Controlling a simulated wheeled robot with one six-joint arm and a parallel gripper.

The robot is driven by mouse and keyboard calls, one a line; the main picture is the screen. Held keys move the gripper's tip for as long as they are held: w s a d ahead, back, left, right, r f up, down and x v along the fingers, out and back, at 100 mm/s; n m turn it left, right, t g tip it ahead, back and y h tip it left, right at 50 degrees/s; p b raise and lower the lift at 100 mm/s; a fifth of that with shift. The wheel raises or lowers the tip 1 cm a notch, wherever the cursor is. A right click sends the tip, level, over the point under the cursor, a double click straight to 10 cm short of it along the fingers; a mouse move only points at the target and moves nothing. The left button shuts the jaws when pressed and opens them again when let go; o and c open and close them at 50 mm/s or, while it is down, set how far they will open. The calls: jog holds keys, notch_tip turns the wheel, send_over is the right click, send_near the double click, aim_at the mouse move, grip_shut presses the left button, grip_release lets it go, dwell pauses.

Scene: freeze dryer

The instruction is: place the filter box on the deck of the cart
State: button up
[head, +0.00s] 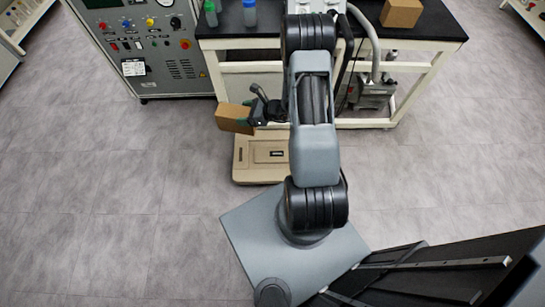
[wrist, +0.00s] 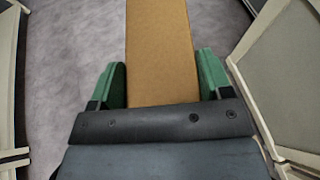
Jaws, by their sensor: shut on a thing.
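My gripper (head: 257,111) is shut on a brown cardboard box (head: 234,117), which I take to be the filter box. In the wrist view the box (wrist: 160,45) extends away between the green fingers of my gripper (wrist: 162,80). The box is held in the air in front of the bench. The cart (head: 243,174) has a beige deck and stands on the floor, just below the box in the head view. My arm hides the cart's right end. No other thing shows on the visible deck.
A black-topped bench (head: 435,22) stands behind, with a second brown box (head: 401,13), bottles (head: 250,13) and a white machine on it. A grey control cabinet (head: 150,60) stands at the left. A pump (head: 372,92) sits under the bench. The floor at left is clear.

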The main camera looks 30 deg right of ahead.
jog(key=w+d+f+m+t+h+b, duration=0.1)
jog(key=d+f+m+h+b, duration=0.1)
jog(key=d+f+b, duration=0.75)
jog(key=d+f+m+t+h+b, duration=0.25)
jog(key=f+b, duration=0.45)
jog(key=f, duration=0.8)
jog(key=w+d+f+m+h+b, duration=0.1)
jog(key=d+f+m+h+b, duration=0.1)
jog(key=d+f+b, duration=0.8)
jog(key=w+a+f+b, duration=0.3)
jog(key=a+f, duration=0.4)
jog(key=w+a+f+b, duration=0.4)
jog(key=a+f, duration=0.3)
jog(key=f, duration=0.1)
jog(key=shift+w+a+f, duration=0.25)
jog(key=shift+a, duration=0.05)
jog(key=shift+f+y, duration=0.1)
jog(key=shift+y, duration=0.15)
jog(key=shift+f+b, duration=0.15)
jog(key=shift+b, duration=0.25)
jog(key=o, duration=1.6)
